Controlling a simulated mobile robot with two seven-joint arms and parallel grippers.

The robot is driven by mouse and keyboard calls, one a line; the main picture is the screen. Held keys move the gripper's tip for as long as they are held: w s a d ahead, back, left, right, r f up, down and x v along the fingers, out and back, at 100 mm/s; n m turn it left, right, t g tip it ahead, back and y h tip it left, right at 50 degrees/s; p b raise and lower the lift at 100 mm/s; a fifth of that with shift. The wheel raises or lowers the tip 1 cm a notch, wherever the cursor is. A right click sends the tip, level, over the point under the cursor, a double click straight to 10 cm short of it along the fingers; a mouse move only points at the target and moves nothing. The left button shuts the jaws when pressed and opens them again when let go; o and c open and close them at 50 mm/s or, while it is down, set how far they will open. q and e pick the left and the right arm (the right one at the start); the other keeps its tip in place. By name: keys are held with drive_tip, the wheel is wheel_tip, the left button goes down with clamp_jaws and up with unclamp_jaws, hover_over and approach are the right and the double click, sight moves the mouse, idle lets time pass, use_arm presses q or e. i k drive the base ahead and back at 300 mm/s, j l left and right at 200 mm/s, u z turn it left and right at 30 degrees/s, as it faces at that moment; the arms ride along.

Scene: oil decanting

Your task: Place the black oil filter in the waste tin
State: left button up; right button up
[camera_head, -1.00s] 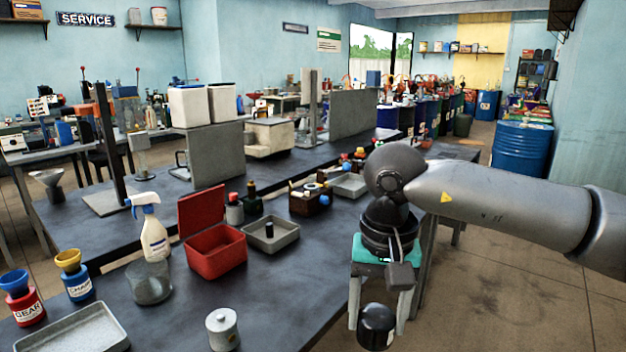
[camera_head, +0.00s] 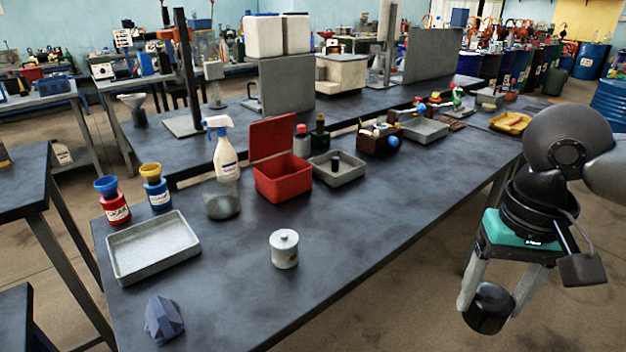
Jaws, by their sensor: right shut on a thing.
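The black oil filter (camera_head: 488,310) is a short, dark, rounded cylinder held between the fingers of my right gripper (camera_head: 494,298). The gripper is shut on it and points down, at the right of the head view, off the right side of the bench and above the floor. A red metal tin (camera_head: 283,180) stands on the bench with its hinged lid raised at the back; it looks like the waste tin. Its inside is mostly hidden by its walls. The gripper is apart from it, to the right and nearer. My left gripper is out of view.
On the bench (camera_head: 350,240) are a white lidded canister (camera_head: 284,249), a grey tray (camera_head: 152,246), a clear beaker (camera_head: 221,200), a spray bottle (camera_head: 224,150), and a smaller tray (camera_head: 337,170) beside the red tin. A blue-grey crumpled cloth (camera_head: 163,319) lies in front.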

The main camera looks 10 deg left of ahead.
sight(288, 190)
drive_tip(key=u, duration=1.1)
drive_tip(key=i+l+u, duration=0.15)
drive_tip(key=l+u, duration=0.2)
drive_tip(key=i+l+u, duration=0.15)
drive_tip(key=u, duration=0.15)
drive_tip(key=l+u, duration=0.35)
drive_tip(key=i+l+u, duration=0.1)
drive_tip(key=l+u, duration=0.25)
drive_tip(key=l, duration=0.15)
